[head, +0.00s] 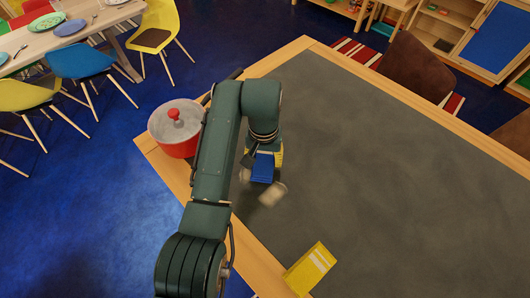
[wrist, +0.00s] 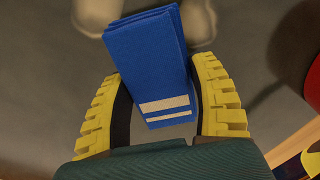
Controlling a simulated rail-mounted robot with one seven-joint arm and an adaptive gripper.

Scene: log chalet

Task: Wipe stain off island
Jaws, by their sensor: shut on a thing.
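My gripper (head: 264,156) has yellow ribbed fingers and is shut on a folded blue cloth (head: 262,170) over the near-left part of the island's grey top (head: 390,180). In the wrist view the blue cloth (wrist: 145,60), with two pale stripes, sits between the fingers (wrist: 160,75). Pale beige patches (head: 272,194) show beside the cloth; they also show at the top of the wrist view (wrist: 95,14). They may be the stain, partly covered by the cloth. I cannot tell whether the cloth touches the top.
A red pot with a grey lid (head: 176,126) stands on the island's left corner, close to my arm. A yellow box (head: 309,268) lies near the front wooden edge. The middle and right of the top are clear. Brown chairs (head: 416,66) stand along the far side.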

